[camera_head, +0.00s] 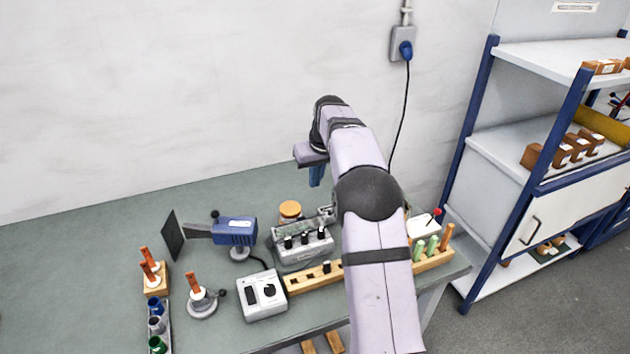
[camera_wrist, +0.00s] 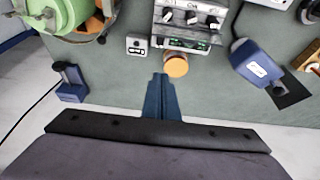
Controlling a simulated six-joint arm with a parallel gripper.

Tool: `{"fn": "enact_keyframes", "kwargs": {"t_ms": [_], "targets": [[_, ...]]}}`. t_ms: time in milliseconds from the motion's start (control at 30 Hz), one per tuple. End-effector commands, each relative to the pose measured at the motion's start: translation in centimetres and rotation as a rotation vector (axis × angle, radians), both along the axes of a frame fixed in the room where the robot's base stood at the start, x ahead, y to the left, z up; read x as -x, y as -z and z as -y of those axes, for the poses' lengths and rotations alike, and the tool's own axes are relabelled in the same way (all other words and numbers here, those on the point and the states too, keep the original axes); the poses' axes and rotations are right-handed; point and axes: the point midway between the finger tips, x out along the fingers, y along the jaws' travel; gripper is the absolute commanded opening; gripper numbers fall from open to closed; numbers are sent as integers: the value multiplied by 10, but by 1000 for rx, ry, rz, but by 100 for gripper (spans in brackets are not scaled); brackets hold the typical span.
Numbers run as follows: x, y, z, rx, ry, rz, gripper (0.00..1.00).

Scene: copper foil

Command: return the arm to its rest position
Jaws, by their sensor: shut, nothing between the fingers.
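My gripper (camera_wrist: 161,80) shows in the wrist view as blue fingers that are shut together with nothing between them. In the head view my gripper (camera_head: 316,177) hangs above the back of the green bench (camera_head: 75,265), near the wall. My arm reaches from the bottom right up and back over the bench. The arm hides part of the bench's right side.
A grey box with black knobs (camera_head: 303,246), an orange-topped jar (camera_head: 290,209) and a blue device (camera_head: 235,231) stand below the gripper. A white control box (camera_head: 262,296) stands nearer. A blue-framed shelf (camera_head: 478,120) is at right. The bench's left is clear.

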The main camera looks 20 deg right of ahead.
Motion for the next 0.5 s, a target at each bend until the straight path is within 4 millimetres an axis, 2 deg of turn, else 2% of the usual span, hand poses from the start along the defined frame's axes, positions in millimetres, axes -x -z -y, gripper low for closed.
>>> {"fn": "enact_keyframes", "kwargs": {"t_ms": [333,500], "targets": [[4,0,-4,-2,-1,-5,0],[26,2,-21,-7,0,-36,0]]}}
